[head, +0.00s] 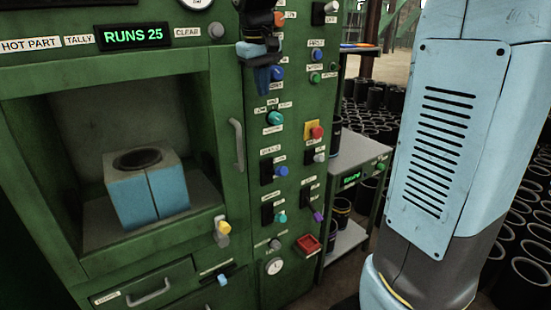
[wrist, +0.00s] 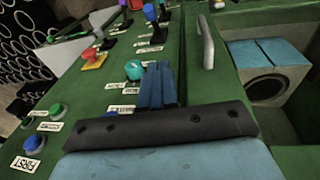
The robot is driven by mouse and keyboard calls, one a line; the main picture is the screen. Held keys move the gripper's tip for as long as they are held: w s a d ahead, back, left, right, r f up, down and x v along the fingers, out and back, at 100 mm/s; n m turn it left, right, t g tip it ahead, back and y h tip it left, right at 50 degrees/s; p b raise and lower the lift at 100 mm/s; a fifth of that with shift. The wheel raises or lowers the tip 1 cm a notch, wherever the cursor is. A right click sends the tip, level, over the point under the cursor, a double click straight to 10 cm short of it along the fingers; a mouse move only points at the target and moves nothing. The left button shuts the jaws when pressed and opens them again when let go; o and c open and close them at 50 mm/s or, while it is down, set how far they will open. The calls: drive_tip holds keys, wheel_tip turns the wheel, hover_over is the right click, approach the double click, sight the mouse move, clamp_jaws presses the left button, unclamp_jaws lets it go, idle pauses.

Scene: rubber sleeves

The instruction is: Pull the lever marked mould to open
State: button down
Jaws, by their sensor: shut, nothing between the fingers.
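My gripper (head: 263,80) is in front of the upper part of the green control panel in the head view, its blue fingers together with nothing between them. In the wrist view the closed fingers (wrist: 158,88) point along the panel, beside a teal knob (wrist: 133,70). Several levers stand on the panel: one with a blue knob (head: 281,171), one with a teal knob (head: 281,217) and one with a purple knob (head: 318,216). Their labels are too small to read, so I cannot tell which lever is marked mould. The blue split mould block (head: 147,200) sits in the recess at left.
A grey vertical handle (head: 237,145) sticks out beside the recess. A side table (head: 355,150) stands to the right, with many black sleeves (head: 385,125) beyond.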

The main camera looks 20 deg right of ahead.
drive_tip(key=shift+w+a, duration=0.3)
drive_tip(key=shift+w, duration=0.45)
drive_tip(key=shift+f, duration=0.15)
hover_over(275, 170)
wheel_tip(275, 170, down, 22)
drive_tip(key=r, duration=0.1)
drive_tip(key=shift+s+f, duration=0.1)
drive_tip(key=shift+f, duration=0.7)
